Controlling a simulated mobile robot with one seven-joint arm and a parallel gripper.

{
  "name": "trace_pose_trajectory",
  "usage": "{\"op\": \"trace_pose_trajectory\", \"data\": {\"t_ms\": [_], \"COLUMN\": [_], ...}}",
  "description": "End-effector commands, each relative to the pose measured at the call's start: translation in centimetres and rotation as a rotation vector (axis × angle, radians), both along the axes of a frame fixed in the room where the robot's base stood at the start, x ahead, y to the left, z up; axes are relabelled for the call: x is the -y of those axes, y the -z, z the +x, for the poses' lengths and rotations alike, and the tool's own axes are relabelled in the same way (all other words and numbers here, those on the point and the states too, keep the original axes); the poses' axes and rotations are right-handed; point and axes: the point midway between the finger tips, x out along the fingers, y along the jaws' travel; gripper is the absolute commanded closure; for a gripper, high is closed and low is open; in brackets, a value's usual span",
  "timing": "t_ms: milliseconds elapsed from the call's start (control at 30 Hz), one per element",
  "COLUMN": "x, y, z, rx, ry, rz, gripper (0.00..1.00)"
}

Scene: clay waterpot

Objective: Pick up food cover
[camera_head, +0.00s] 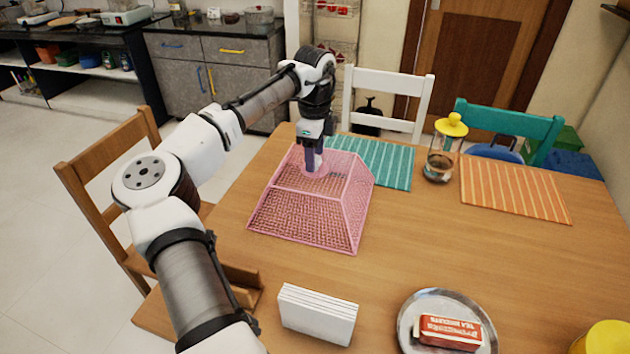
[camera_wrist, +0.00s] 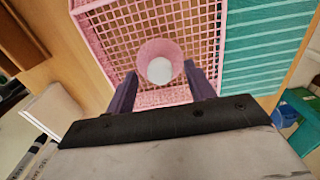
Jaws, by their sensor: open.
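The pink mesh food cover (camera_head: 312,208) stands on the wooden table, a flat-topped pyramid shape with open lattice sides. In the wrist view its lattice (camera_wrist: 150,28) fills the upper middle, with a round pink piece with a white centre (camera_wrist: 160,70) between my fingers. My gripper (camera_head: 313,160) points down at the top of the cover. In the wrist view my gripper (camera_wrist: 160,88) shows two purple fingers apart, one on each side of the round piece. I cannot tell whether the fingers touch it.
A teal striped placemat (camera_head: 378,160) lies beside the cover, an orange one (camera_head: 515,188) farther right. A glass jar with yellow lid (camera_head: 443,150) stands between them. White napkins (camera_head: 317,315) and a metal plate (camera_head: 408,335) with a red packet (camera_head: 450,331) are in front. Chairs surround the table.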

Motion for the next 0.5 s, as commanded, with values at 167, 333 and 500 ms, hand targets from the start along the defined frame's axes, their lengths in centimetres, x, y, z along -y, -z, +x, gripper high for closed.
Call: {"op": "trace_pose_trajectory", "data": {"t_ms": [167, 333, 500], "x": [-0.01, 0.01, 0.02], "y": [0.52, 0.50, 0.48], "z": [0.01, 0.02, 0.01], "rx": [0.001, 0.001, 0.001], "ry": [-0.001, -0.001, -0.001], "rz": [0.000, 0.000, 0.000], "gripper": [0.46, 0.53, 0.75]}}
